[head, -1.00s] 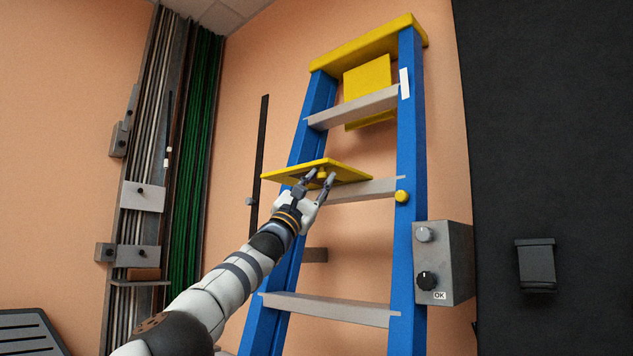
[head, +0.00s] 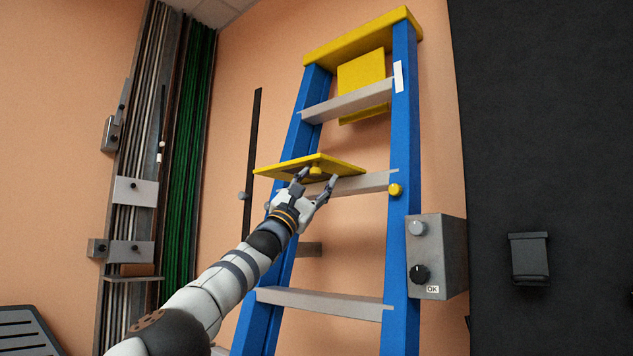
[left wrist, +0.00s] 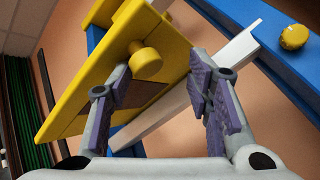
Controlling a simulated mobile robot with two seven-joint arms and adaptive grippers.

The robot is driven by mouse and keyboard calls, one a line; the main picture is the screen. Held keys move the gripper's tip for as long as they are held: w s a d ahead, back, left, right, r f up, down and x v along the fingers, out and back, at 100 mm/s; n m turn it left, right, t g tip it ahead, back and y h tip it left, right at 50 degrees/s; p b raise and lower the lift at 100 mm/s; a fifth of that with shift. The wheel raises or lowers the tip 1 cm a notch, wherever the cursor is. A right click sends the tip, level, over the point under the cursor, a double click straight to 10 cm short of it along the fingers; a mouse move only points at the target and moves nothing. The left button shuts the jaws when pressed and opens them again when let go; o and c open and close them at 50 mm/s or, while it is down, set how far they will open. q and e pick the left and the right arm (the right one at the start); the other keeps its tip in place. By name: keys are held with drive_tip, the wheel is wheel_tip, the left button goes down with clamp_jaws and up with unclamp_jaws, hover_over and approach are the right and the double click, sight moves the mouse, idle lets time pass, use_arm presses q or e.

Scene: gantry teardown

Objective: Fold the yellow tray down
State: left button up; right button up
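The yellow tray (head: 285,168) sticks out from the blue stepladder at its middle step and looks roughly level. A round yellow knob (head: 315,171) hangs from its underside. My left gripper (head: 317,180) is open just below the tray, its fingertips spread to either side of the knob and slightly below it. In the left wrist view the tray (left wrist: 90,75) and its knob (left wrist: 146,62) show beyond the spread fingers (left wrist: 160,85), with nothing between the pads. I cannot tell whether a finger touches the tray. My right gripper is not in view.
The stepladder's blue rail (head: 402,130) carries a yellow side knob (head: 395,190). A grey control box (head: 436,255) with two dials is beside the rail. A yellow panel (head: 362,80) sits behind the upper step. A dark panel stands at right; vertical rods and green strips stand at left.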

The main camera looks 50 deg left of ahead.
use_arm(q)
drive_tip(key=shift+d+r, duration=0.1)
drive_tip(key=a+v, duration=0.1)
drive_tip(key=v, duration=1.1)
drive_tip(key=shift+d, duration=0.4)
